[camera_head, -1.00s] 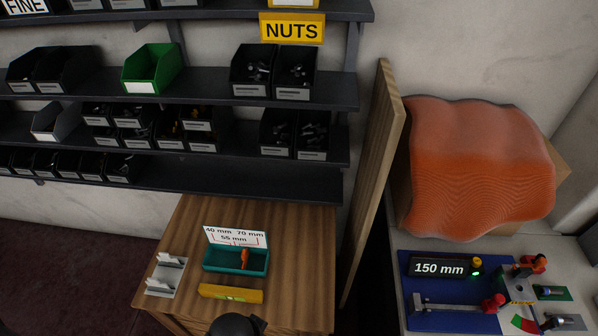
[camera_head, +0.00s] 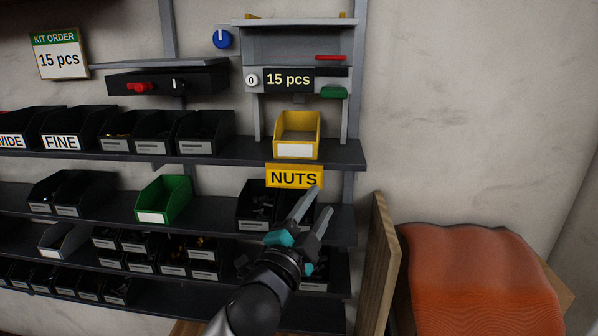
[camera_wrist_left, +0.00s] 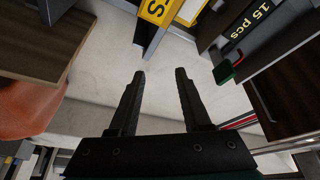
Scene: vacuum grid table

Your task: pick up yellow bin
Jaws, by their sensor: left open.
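The yellow bin (camera_head: 298,135) stands upright on the upper shelf, under the counter unit reading "15 pcs". It looks empty, with a white label on its front. My right gripper is not in view.
The counter unit (camera_head: 290,80) with a green tab frames the bin's space. Black bins (camera_head: 205,130) stand to its left on the same shelf. A green bin (camera_head: 164,199) sits on the shelf below. A wooden panel (camera_head: 378,265) and an orange draped cover (camera_head: 480,275) are at lower right.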

